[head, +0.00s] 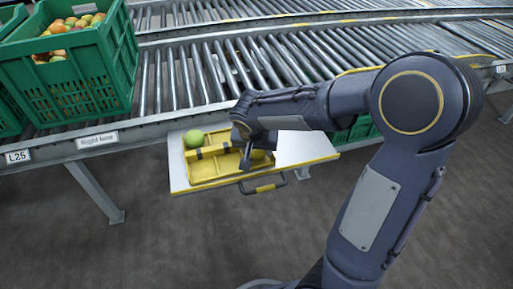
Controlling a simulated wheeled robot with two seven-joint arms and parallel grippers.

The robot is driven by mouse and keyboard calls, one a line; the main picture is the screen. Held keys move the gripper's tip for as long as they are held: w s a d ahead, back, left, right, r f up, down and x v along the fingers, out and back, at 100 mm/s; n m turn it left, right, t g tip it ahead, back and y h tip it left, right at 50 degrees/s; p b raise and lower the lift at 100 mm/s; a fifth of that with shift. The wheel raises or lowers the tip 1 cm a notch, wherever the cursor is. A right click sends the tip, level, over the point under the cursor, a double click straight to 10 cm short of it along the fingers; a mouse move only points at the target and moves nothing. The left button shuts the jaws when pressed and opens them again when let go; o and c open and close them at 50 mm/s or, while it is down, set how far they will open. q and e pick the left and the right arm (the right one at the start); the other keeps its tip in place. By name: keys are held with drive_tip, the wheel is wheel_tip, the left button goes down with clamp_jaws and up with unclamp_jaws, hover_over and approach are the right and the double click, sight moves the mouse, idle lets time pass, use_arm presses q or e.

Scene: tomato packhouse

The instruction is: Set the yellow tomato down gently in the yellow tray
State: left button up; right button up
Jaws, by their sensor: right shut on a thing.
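The yellow tray (204,169) sits on a pale, yellow-edged shelf in front of the conveyor, with dark-banded yellow parts across it. My right gripper (245,166) reaches down over the tray's right part. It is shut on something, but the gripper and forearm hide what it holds. I cannot make out a yellow tomato. A round green tomato (194,139) rests at the tray's back left corner, left of the gripper. Whether the held thing touches the tray, I cannot tell. My left gripper is not in view.
A green crate (75,88) full of red and orange tomatoes stands on the conveyor (190,75) at the left, with another crate beside it. Below the conveyor, a green crate (355,133) shows behind my arm. The shelf's right end (305,150) is bare. Open floor lies in front.

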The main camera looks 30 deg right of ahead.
drive_tip(key=shift+f, duration=0.15)
drive_tip(key=o, duration=0.8)
drive_tip(key=c, duration=0.3)
drive_tip(key=shift+r+p, duration=2.45)
drive_tip(key=shift+r, duration=1.05)
drive_tip(key=shift+s, duration=0.1)
